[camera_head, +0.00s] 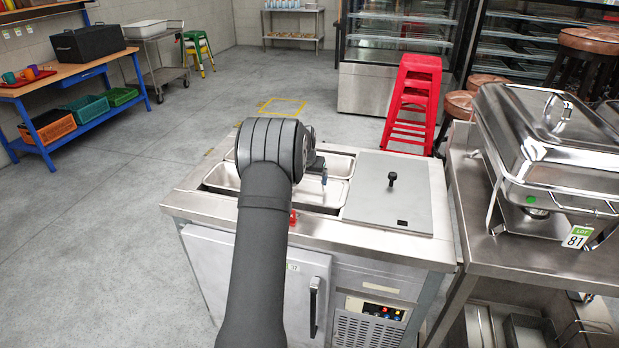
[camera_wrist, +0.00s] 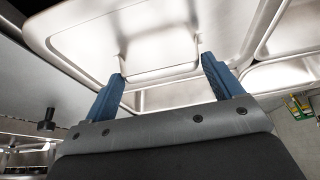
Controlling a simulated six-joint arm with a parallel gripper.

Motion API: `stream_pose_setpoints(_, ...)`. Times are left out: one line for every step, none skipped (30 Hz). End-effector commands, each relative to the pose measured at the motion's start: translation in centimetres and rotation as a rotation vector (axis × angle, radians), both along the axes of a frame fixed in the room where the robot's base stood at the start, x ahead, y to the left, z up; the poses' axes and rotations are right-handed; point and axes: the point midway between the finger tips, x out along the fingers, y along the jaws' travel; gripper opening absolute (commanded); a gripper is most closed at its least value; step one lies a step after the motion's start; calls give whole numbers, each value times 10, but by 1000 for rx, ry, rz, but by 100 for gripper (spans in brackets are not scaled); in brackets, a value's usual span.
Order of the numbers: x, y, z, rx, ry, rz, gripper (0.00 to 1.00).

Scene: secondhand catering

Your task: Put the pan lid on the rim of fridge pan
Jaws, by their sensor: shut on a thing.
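The pan lid (camera_wrist: 85,30) is a bright steel rounded rectangle with a raised handle, and it fills much of the wrist view. My gripper (camera_wrist: 162,72) has its blue fingers at the two ends of that handle and is shut on it. In the head view, one blue fingertip shows above the steel pans. The steel fridge pan (camera_head: 326,193) sits in the well of the refrigerated counter, partly behind my arm. My arm hides most of the lid in the head view. I cannot tell whether the lid touches a pan rim.
A flat grey cover (camera_head: 376,207) with a black knob (camera_head: 391,179) lies on the counter right of the pans. A steel chafing dish (camera_head: 550,140) stands on the right table. Red stacked stools (camera_head: 413,100) stand behind.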

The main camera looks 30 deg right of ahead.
Motion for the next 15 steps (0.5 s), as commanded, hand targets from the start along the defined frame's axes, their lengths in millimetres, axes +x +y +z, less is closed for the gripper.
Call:
stream_pose_setpoints(0, 0, 2, -2, -2, 0, 55)
stream_pose_setpoints(1, 0, 2, -2, -2, 0, 55)
stream_pose_setpoints(0, 0, 2, -2, -2, 0, 55)
stream_pose_setpoints(0, 0, 2, -2, -2, 0, 55)
stream_pose_setpoints(0, 0, 2, -2, -2, 0, 55)
stream_pose_setpoints(0, 0, 1, -1, -1, 0, 55)
stream_pose_setpoints(0, 0, 1, -1, -1, 0, 55)
stream_pose_setpoints(0, 0, 0, -1, -1, 0, 55)
stream_pose_setpoints(0, 0, -2, -1, -1, 0, 55)
stream_pose_setpoints(0, 0, -2, -1, -1, 0, 91)
stream_pose_setpoints(0, 0, -1, -1, -1, 0, 97)
stream_pose_setpoints(0, 0, -1, -1, -1, 0, 100)
stream_pose_setpoints(0, 0, -1, -1, -1, 0, 100)
stream_pose_setpoints(0, 0, -1, -1, -1, 0, 100)
stream_pose_setpoints(0, 0, -1, -1, -1, 0, 100)
